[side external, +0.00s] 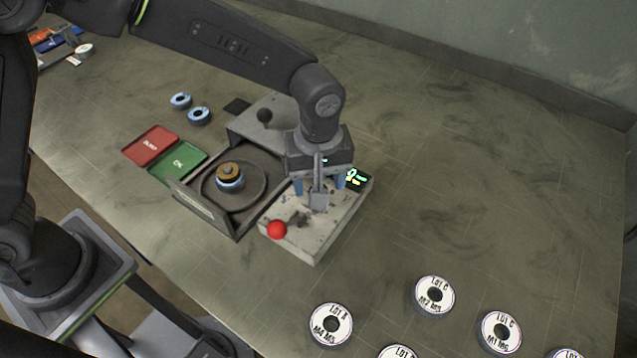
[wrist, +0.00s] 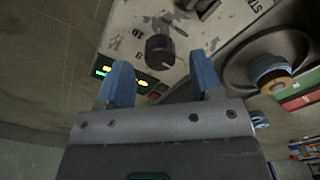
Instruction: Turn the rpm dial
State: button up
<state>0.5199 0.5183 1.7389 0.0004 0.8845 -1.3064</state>
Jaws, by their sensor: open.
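The rpm dial appears to be the black round knob (wrist: 160,52) on the worn light-grey control box in the wrist view. It sits ahead of my gripper (wrist: 160,82), between the lines of its two blue fingers. The fingers are apart with nothing between them. In the side view my gripper (side external: 319,190) points down over the control box (side external: 312,235), and the dial is hidden there behind the gripper. A lit display (side external: 356,179) with yellow and green marks shows on the box; it also appears in the wrist view (wrist: 104,71).
A red ball knob (side external: 277,229) stands at the box's front corner. Left of the box is a round turntable (side external: 250,200) bearing a brown and blue disc (side external: 230,176). A red tray (side external: 150,146) and green tray (side external: 178,162) lie beyond. Several white-labelled discs (side external: 331,325) lie in front.

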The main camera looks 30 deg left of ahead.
jog(key=shift+f, duration=0.9)
jog(key=c, duration=0.9)
